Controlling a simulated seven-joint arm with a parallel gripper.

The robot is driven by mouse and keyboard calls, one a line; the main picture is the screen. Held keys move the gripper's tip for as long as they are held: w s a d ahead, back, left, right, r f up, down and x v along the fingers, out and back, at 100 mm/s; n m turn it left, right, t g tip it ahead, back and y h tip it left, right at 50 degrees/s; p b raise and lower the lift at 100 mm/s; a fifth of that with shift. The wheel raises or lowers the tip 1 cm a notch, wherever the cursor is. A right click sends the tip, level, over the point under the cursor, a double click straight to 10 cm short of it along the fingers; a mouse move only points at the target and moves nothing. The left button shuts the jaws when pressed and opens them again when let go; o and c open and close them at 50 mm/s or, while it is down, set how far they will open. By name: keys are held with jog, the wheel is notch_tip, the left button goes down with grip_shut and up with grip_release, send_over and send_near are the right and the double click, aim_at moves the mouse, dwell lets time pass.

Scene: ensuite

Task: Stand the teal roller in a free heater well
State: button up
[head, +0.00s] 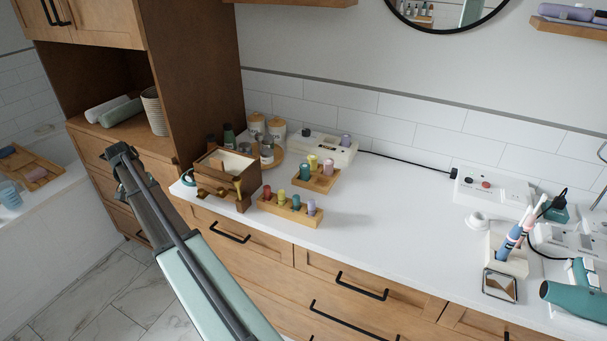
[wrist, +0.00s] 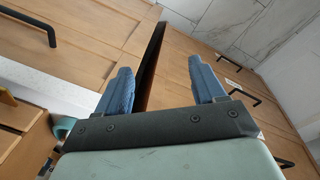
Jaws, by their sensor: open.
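In the head view, one teal roller (head: 297,201) stands in the front wooden rack (head: 272,208), between a yellow and a purple roller. A second teal-topped roller (head: 305,172) stands on the small square wooden tray (head: 318,186) behind it. My gripper (head: 122,155) is left of the counter, away from the rollers. In the wrist view my gripper (wrist: 164,86) is open and empty.
A wooden box (head: 225,165) with brass-coloured pieces stands left of the rack. Jars (head: 266,150) and bottles stand behind it. A black cable (head: 405,160) runs right from the heater. The counter's middle (head: 385,215) is clear. Drawer handles (wrist: 243,94) stick out below.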

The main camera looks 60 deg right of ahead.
jog(key=d+r+m, duration=0.1)
jog(key=d+r, duration=0.4)
jog(key=r, duration=0.3)
jog(key=d+r+m, duration=0.2)
jog(key=d+r, duration=0.3)
jog(key=r, duration=0.3)
notch_tip(320, 180, up, 4)
jog(key=m+y, duration=0.1)
jog(key=m, duration=0.6)
send_over(305, 166)
jog(key=shift+t, duration=0.4)
notch_tip(305, 166, down, 13)
jog(key=shift+d, duration=0.1)
jog(key=c, duration=1.1)
